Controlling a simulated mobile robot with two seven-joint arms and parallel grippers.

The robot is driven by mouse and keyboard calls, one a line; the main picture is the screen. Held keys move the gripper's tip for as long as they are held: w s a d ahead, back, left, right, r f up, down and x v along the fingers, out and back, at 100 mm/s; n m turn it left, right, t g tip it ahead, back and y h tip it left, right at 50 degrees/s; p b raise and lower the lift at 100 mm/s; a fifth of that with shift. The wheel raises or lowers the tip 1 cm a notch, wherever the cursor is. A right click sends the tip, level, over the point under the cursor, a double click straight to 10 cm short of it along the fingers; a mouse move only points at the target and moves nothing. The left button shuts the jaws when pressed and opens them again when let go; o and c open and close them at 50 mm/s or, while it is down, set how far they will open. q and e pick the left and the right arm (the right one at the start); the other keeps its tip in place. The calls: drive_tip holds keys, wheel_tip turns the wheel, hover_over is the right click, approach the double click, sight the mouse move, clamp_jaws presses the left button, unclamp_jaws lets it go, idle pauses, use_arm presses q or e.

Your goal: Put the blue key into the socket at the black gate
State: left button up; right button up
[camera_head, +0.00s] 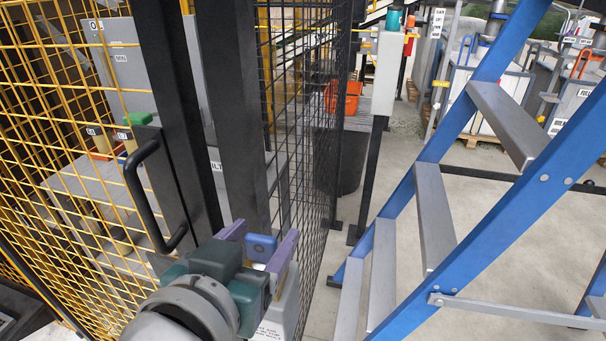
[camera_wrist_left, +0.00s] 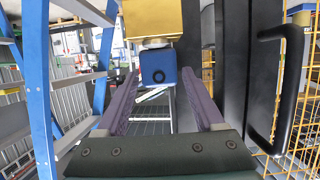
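The blue key (camera_head: 262,246) is a small rounded blue block between the purple fingers of my left gripper (camera_head: 258,243). In the left wrist view the key (camera_wrist_left: 158,77) shows a dark round hole, and the fingers (camera_wrist_left: 158,92) stand on both sides with slim gaps. That gripper looks open. A gold block (camera_wrist_left: 153,18) sits against a pale collar at the key's upper end in that view. The black gate (camera_head: 175,110) stands left of the gripper, with a curved black handle (camera_head: 135,190). I cannot make out the socket. My right gripper is not in view.
A blue stepladder (camera_head: 440,150) with grey treads stands close on the right. Yellow mesh fence (camera_head: 60,90) runs along the left, and black mesh (camera_head: 300,130) behind the gripper. A pale box with a label (camera_head: 283,312) is just below the gripper.

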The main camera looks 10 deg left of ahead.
use_arm(q)
drive_tip(key=shift+o, duration=0.9)
drive_tip(key=v, duration=1)
drive_tip(key=shift+a, duration=0.1)
